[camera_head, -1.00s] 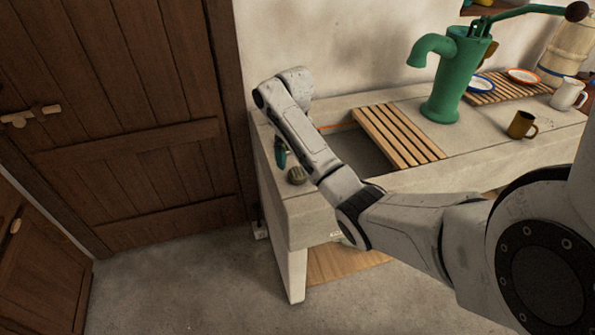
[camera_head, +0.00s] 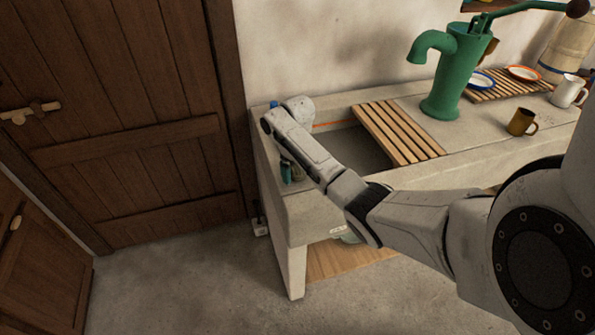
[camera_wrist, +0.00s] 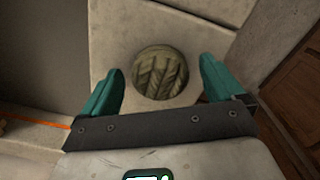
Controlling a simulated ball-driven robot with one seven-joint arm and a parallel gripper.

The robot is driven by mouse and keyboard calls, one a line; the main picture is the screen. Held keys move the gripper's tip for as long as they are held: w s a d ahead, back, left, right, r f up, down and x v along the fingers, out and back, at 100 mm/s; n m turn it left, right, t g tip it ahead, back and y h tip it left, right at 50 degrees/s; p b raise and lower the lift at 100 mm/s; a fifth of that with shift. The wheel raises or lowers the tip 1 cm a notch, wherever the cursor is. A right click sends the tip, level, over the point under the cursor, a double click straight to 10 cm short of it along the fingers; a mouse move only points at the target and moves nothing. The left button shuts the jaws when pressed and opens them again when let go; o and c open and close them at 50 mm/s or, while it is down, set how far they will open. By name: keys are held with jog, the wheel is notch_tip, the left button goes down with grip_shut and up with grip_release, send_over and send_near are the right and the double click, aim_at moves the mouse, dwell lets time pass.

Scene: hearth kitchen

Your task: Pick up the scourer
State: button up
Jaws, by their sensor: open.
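The scourer (camera_wrist: 160,73) is a round, olive-brown, ribbed pad lying on the pale stone ledge, seen in the wrist view. My gripper (camera_wrist: 159,79) has teal fingers and is open, with one finger to each side of the scourer in that view. Both fingers look apart from it; the height above it is hard to tell. In the head view my gripper (camera_head: 287,171) is low over the left end of the stone sink counter, mostly behind my arm. The scourer is hidden there.
The stone counter (camera_head: 475,143) holds a slatted wooden board (camera_head: 400,132) over the sink basin (camera_head: 350,150). A green hand pump (camera_head: 455,75), a brown mug (camera_head: 521,122), a white mug (camera_head: 568,91) and plates stand to the right.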

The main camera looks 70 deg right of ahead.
jog(key=shift+f, duration=0.25)
jog(key=shift+c, duration=0.4)
jog(key=c, duration=1)
